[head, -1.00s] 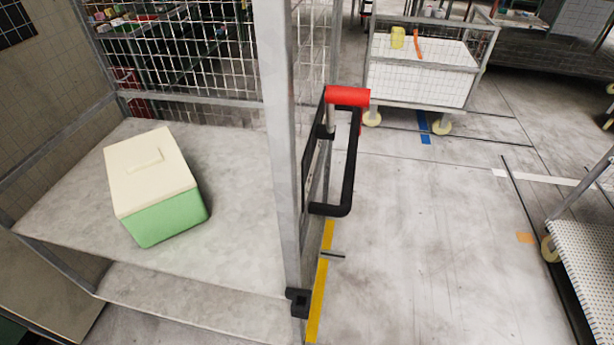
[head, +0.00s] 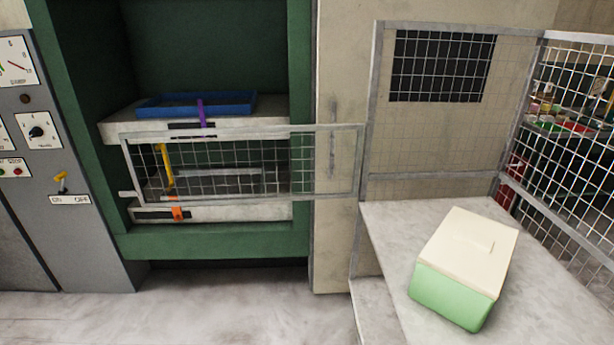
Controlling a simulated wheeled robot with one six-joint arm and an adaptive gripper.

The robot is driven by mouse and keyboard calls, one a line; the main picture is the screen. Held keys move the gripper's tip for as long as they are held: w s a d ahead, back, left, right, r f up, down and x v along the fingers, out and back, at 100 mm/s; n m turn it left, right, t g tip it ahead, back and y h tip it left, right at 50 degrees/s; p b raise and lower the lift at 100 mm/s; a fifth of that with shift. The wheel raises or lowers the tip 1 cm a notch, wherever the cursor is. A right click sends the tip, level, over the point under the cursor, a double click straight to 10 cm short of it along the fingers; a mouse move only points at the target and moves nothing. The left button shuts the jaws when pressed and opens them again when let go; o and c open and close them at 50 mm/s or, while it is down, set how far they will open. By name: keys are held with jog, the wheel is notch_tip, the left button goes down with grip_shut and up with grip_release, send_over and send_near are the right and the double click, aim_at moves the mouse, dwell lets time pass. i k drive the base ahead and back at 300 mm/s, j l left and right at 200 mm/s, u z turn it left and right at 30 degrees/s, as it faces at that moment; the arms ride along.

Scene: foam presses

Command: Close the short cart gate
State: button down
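A low framed wire-mesh panel (head: 327,163), which looks like the short cart gate, stands out to the left from the near-left post of the mesh cart (head: 372,110). It spans in front of the green press opening, so it appears swung open, away from the cart's open front. A small pale tab (head: 129,194) sticks out at its lower left end. Whether the panel touches the press cannot be told. The cart has a grey shelf (head: 385,225) with mesh walls at the back and right. My gripper is not in view.
A cream-lidded green box (head: 463,268) sits on the cart shelf. The green press (head: 215,245) holds a blue tray (head: 200,103). A grey control cabinet (head: 75,225) stands at the left. Open floor (head: 220,310) lies in front of the press.

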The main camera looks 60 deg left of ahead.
aim_at(124, 137)
jog(key=j+u, duration=0.2)
jog(key=u, duration=0.2)
jog(key=j+u, duration=0.2)
jog(key=u, duration=0.15)
jog(key=j+u, duration=0.2)
jog(key=u, duration=0.2)
jog(key=i+j+u, duration=0.15)
jog(key=j, duration=0.3)
jog(key=i+j+u, duration=0.1)
jog(key=j, duration=0.35)
jog(key=i+j+u, duration=0.15)
jog(key=j, duration=0.3)
jog(key=i+j+u, duration=0.1)
jog(key=j, duration=0.3)
jog(key=i+j+u, duration=0.15)
jog(key=i+j, duration=0.15)
jog(key=i+j+u, duration=0.1)
jog(key=j, duration=0.35)
jog(key=i+j, duration=0.5)
jog(key=j, duration=0.2)
